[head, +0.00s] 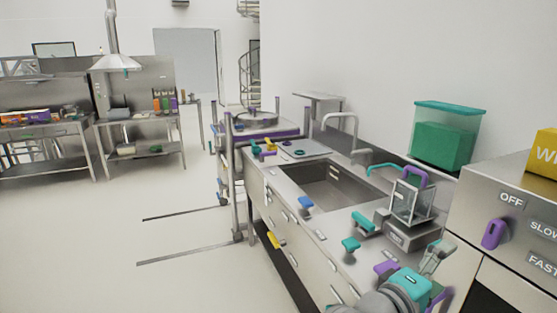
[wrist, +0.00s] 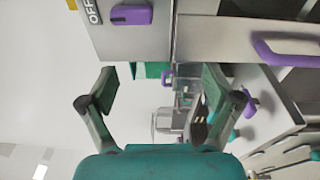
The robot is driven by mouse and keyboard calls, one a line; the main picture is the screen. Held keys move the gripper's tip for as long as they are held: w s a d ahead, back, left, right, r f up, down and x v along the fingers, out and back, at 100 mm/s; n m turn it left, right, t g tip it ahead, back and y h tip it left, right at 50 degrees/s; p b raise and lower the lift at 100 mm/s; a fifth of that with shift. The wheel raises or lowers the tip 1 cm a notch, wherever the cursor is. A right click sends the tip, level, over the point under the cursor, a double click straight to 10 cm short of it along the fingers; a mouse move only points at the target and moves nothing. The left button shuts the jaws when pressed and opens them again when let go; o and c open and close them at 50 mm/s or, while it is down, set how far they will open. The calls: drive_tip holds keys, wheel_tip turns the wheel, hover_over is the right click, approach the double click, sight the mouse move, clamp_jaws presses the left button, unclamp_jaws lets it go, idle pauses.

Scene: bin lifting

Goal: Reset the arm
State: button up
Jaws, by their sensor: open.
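My gripper (head: 437,257) is at the lower right in the head view, close to the front of the steel unit with the purple knob. In the wrist view my gripper (wrist: 157,92) has its two fingers spread wide apart, with nothing between the tips. The teal wrist housing (head: 408,284) of my arm shows below the gripper in the head view. The rest of my arm is cut off by the bottom edge.
The steel unit (head: 510,225) with speed labels and a purple knob (head: 495,233) stands close at right. A sink counter (head: 318,222) with teal and purple handles lies behind the gripper. A green-filled clear bin (head: 448,135) sits at the back. Floor at left (head: 110,235) is clear.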

wheel_tip(320, 180, down, 15)
drive_tip(key=s+a+n+t+y, duration=0.1)
drive_tip(key=a+n+t+y, duration=0.2)
drive_tip(key=n+t+y, duration=0.15)
drive_tip(key=s+a+f+t+y, duration=0.2)
drive_tip(key=s+a+f+y, duration=0.3)
drive_tip(key=s+f+y, duration=0.5)
drive_tip(key=s+a+f+m+y, duration=0.1)
drive_tip(key=s+m, duration=0.4)
drive_tip(key=s, duration=0.8)
drive_tip(key=s+a+f+m, duration=0.1)
drive_tip(key=s+a+m, duration=0.2)
drive_tip(key=s, duration=1)
drive_tip(key=shift+s+f+m+y, duration=0.2)
drive_tip(key=shift+s+m+y, duration=0.15)
drive_tip(key=shift+m, duration=0.9)
